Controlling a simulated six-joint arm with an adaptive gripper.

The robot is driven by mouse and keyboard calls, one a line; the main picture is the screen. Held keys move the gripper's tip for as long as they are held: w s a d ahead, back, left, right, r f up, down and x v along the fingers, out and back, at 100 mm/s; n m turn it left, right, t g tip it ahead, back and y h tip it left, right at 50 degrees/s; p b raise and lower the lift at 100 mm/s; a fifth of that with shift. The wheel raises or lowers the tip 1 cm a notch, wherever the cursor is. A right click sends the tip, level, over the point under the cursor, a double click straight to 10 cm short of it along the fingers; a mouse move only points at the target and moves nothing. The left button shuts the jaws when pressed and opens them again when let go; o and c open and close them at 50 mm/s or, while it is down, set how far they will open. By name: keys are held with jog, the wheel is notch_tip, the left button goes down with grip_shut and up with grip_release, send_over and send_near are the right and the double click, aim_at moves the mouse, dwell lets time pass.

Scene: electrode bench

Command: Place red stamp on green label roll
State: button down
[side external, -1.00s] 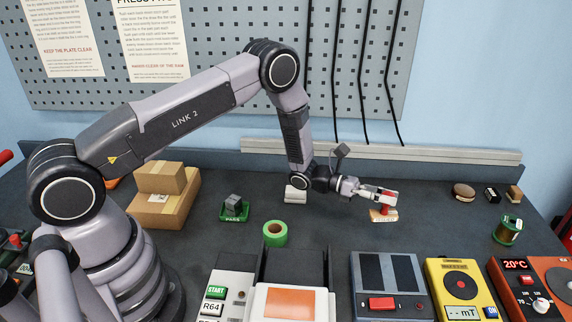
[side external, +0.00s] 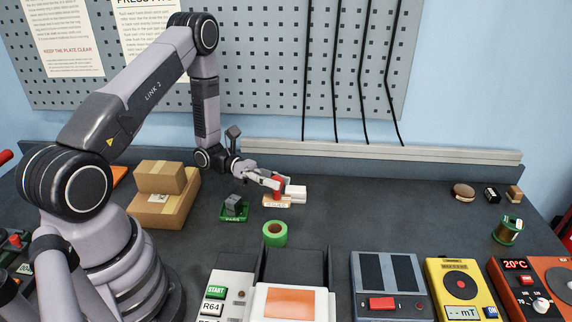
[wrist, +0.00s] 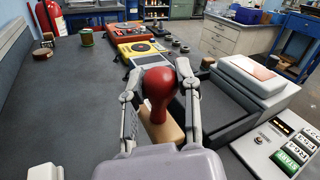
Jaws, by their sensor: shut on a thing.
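The red stamp (side external: 278,187) has a red knob handle and a pale wooden base with lettering. My gripper (side external: 277,182) is shut on its handle. In the wrist view the red knob (wrist: 159,82) sits between the two fingers, with the wooden base beyond it. The roll is not visible in the wrist view.
A green PASS stamp (side external: 234,211) with a dark top stands left of the roll. A white block (side external: 296,194) is just behind the held stamp. Cardboard boxes (side external: 160,195) stand further left. Machines, including a grey unit with a red button (side external: 383,302), line the front.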

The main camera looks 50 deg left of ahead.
jog(key=f, duration=0.7)
jog(key=shift+s+a+f, duration=0.2)
jog(key=shift+s+f, duration=0.05)
jog(key=shift+f, duration=0.15)
jog(key=shift+f, duration=0.1)
jog(key=c, duration=0.8)
grip_release()
